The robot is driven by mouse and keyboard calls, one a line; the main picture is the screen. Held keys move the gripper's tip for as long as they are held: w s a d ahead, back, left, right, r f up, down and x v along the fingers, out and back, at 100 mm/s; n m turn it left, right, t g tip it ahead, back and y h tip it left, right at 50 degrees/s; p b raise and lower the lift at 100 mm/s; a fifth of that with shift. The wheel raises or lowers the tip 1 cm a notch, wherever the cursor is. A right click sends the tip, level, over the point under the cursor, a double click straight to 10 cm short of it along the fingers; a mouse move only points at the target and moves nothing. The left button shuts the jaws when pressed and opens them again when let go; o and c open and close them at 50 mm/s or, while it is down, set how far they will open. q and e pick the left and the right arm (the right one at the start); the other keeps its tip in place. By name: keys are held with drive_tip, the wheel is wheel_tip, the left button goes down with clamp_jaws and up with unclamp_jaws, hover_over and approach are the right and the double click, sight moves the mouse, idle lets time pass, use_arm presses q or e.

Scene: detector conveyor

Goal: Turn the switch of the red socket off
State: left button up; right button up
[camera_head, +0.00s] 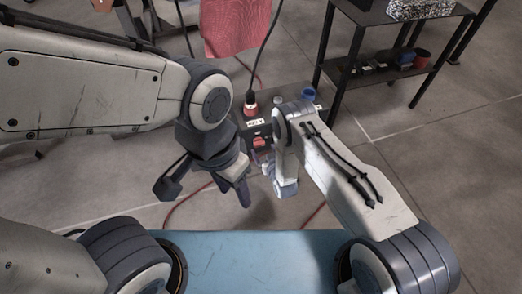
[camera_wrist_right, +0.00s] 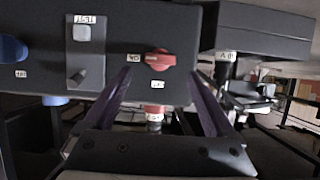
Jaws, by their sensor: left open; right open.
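The dark panel box (camera_head: 240,126) stands ahead of me in the head view, with a red plug (camera_head: 251,103) on a black cable and a red rotary switch (camera_head: 260,141). In the right wrist view the red switch (camera_wrist_right: 157,60) lies roughly sideways on the panel, with a red socket part (camera_wrist_right: 154,110) below it. My right gripper (camera_wrist_right: 161,76) is open, its two fingers on either side of the switch; contact is not visible. It is partly hidden in the head view. My left gripper (camera_head: 206,190) is open and empty, left of the panel.
In the right wrist view a grey switch (camera_wrist_right: 80,77) and a blue knob (camera_wrist_right: 12,47) sit left of the red one. A dark shelf (camera_head: 385,70) stands at the back right. A pink cloth (camera_head: 235,28) hangs behind. Red cables run over the floor.

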sight(260, 144)
drive_tip(key=b+x, duration=0.1)
drive_tip(key=x, duration=0.3)
drive_tip(key=shift+f+b, duration=0.1)
drive_tip(key=shift+b, duration=0.3)
drive_tip(key=shift+w+a, duration=0.1)
drive_tip(key=shift+w, duration=0.15)
drive_tip(key=c, duration=1.4)
